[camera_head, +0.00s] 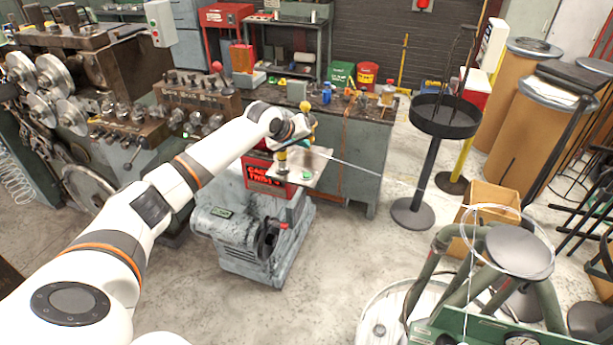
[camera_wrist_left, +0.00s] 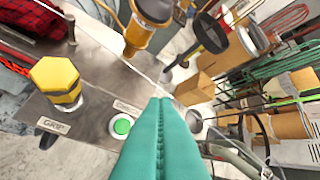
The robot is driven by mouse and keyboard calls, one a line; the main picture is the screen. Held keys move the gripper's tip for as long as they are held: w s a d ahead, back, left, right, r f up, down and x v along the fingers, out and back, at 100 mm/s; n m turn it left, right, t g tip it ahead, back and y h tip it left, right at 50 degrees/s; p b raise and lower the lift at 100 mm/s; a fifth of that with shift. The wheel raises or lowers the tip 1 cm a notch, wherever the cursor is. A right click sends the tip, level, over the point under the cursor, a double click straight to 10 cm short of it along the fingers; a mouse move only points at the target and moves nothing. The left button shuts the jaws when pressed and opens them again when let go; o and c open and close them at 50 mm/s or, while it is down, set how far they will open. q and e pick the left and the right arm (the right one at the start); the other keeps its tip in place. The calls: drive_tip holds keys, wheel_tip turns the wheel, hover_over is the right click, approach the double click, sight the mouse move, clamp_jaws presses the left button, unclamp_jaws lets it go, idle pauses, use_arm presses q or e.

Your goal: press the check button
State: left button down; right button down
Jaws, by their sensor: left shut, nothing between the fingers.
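The check button is a green round button (camera_wrist_left: 122,126) in a light ring on a grey metal plate (camera_wrist_left: 95,75); a partly covered label sits beside it. The green button also shows in the head view (camera_head: 307,175), on the small panel above the grey machine. My left gripper (camera_wrist_left: 161,100) has its teal fingers pressed together, with nothing between them. In the wrist view its fingertips lie just right of the button, partly over the label. I cannot tell how high the tips are above the plate. My right gripper is not in view.
A yellow hexagonal knob (camera_wrist_left: 56,80) with a GRIP label stands left of the button. An orange-yellow cylinder (camera_wrist_left: 148,25) rises at the plate's far edge. A thin wire (camera_head: 370,172) runs right from the panel. A black tray stand (camera_head: 445,116) stands farther right.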

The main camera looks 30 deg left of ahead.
sight(308, 172)
use_arm(q)
wheel_tip(308, 172, down, 7)
drive_tip(key=b, duration=0.6)
drive_tip(key=shift+f, duration=0.6)
drive_tip(key=shift+f, duration=0.15)
idle(1.2)
drive_tip(key=shift+f, duration=0.25)
drive_tip(key=shift+f, duration=0.5)
idle(0.7)
